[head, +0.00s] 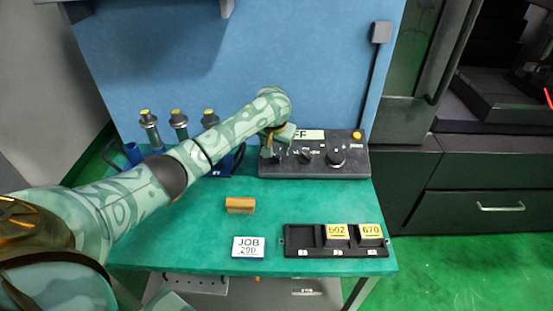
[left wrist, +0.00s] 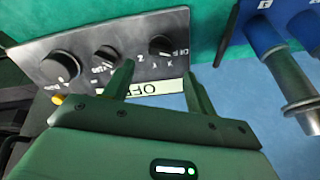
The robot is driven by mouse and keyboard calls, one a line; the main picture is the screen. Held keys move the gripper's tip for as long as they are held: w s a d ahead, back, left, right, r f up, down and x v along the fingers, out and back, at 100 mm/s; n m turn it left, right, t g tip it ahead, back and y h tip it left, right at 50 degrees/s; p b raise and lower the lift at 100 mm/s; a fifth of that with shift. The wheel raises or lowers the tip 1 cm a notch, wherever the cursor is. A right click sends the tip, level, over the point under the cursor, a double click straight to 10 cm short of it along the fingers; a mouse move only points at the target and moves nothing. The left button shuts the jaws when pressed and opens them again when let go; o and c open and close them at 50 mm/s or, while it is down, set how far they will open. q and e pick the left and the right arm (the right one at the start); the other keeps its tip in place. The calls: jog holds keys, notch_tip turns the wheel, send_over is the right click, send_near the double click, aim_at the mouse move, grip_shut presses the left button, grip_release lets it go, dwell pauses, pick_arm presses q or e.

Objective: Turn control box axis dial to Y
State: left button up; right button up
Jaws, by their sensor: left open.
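The dark grey control box (head: 300,170) stands at the back of the green table, with three black dials on its face. The axis dial (left wrist: 161,44), with small letters around it, is at the right of the row in the left wrist view. Its pointer setting is too small to tell. In the head view my arm partly covers that end of the box. My left gripper (head: 277,141) is over it; in the left wrist view its fingers (left wrist: 159,78) are open and empty, with the dial just beyond the gap between the tips. My right gripper is not in view.
The middle dial (head: 305,156) and large dial (head: 337,157) are beside it. An OFF label (left wrist: 158,88) is near my fingers. Capped cylinders (head: 150,125) stand left. A brown block (head: 240,205), JOB card (head: 249,247) and black tray (head: 305,238) lie in front. A blue panel (head: 330,60) rises behind.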

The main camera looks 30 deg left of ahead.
aim_at(276, 154)
pick_arm(q)
jog(key=b+x, duration=0.2)
jog(key=x, duration=0.3)
jog(key=shift+f+b, duration=0.35)
jog(key=shift+f, duration=0.05)
jog(key=shift+w+a+f+b, duration=0.15)
jog(key=shift+w+f+b, duration=0.15)
jog(key=shift+f, duration=0.2)
jog(key=c, duration=1)
